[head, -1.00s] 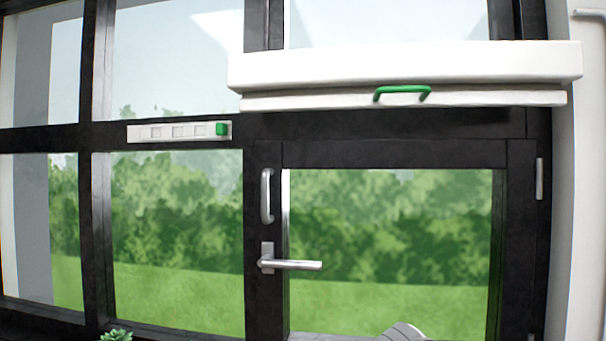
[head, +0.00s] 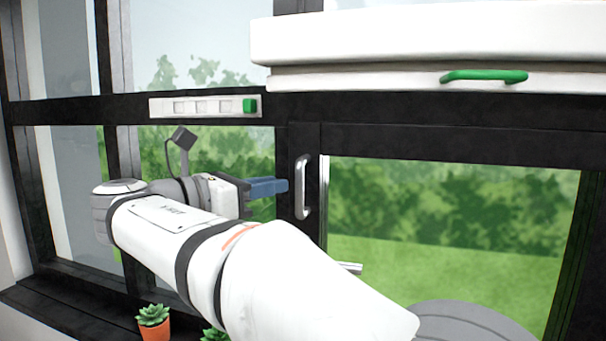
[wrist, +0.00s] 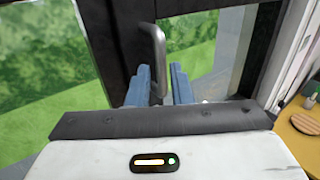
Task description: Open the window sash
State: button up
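The window sash (head: 450,138) is a dark-framed pane at the right of the head view, and it looks flush with its frame. A silver vertical pull handle (head: 303,188) is on its left stile. A silver lever (head: 352,267) shows only its tip, lying about level; my arm hides the rest. My gripper (head: 284,187) has blue fingers and points at the pull handle from the left. In the wrist view, my gripper (wrist: 160,84) is open, with the pull handle (wrist: 154,48) between its fingers in the picture. I cannot tell whether they touch it.
A white box-like housing (head: 420,38) with a green handle (head: 484,76) hangs above the sash. A white strip with a green block (head: 249,106) is on the crossbar. A potted succulent (head: 153,323) stands on the sill. A wooden surface (wrist: 300,140) lies right in the wrist view.

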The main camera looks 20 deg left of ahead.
aim_at(297, 181)
jog(key=p+x, duration=0.1)
jog(key=x, duration=0.5)
jog(key=shift+w+d+f, duration=0.1)
jog(key=shift+w+d, duration=0.15)
jog(key=shift+w, duration=0.05)
jog(key=shift+c, duration=0.4)
grip_shut()
